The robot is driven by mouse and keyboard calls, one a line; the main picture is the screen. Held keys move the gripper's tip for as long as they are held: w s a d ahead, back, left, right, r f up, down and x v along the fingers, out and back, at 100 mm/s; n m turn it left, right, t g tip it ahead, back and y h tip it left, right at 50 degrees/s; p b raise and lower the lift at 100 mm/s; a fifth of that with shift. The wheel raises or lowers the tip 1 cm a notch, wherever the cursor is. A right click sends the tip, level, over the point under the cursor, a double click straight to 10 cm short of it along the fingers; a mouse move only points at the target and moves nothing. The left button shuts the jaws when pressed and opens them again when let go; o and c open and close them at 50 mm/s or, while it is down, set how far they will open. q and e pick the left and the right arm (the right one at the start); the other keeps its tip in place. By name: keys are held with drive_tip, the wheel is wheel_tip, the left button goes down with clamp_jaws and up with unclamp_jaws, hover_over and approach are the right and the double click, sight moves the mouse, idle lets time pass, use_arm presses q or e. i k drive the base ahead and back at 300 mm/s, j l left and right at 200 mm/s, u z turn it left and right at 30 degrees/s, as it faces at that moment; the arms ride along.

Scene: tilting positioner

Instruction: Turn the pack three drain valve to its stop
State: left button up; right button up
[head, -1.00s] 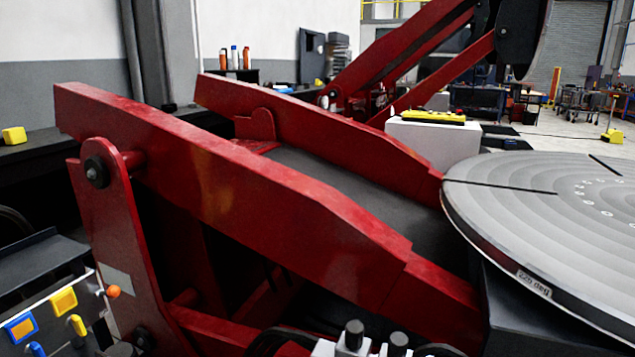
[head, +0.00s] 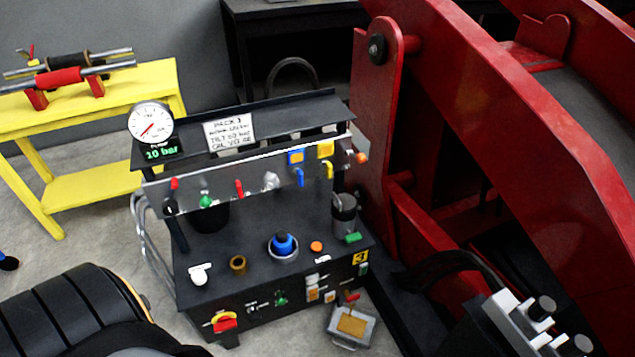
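The pack three hydraulic unit (head: 200,262) stands on the floor at centre left in the head view, under a sign reading PACK 3 (head: 230,132). A red-handled lever (head: 352,298) sits low at its front right corner, above a small metal tray (head: 350,325). This may be the drain valve, but its label cannot be read. A red-and-yellow rotary handle (head: 224,321) is on the lower front left. Several small coloured levers line the upper panel, including a red one (head: 239,188) and a blue one (head: 299,177). Neither gripper shows.
The red positioner frame (head: 500,110) stands close on the pack's right. A yellow bench (head: 110,190) stands at left. A gauge (head: 150,122) tops the pack. Grey floor (head: 100,250) is open at left.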

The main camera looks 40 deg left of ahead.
sight(351, 300)
drive_tip(key=u, duration=0.95)
drive_tip(key=k, duration=0.9)
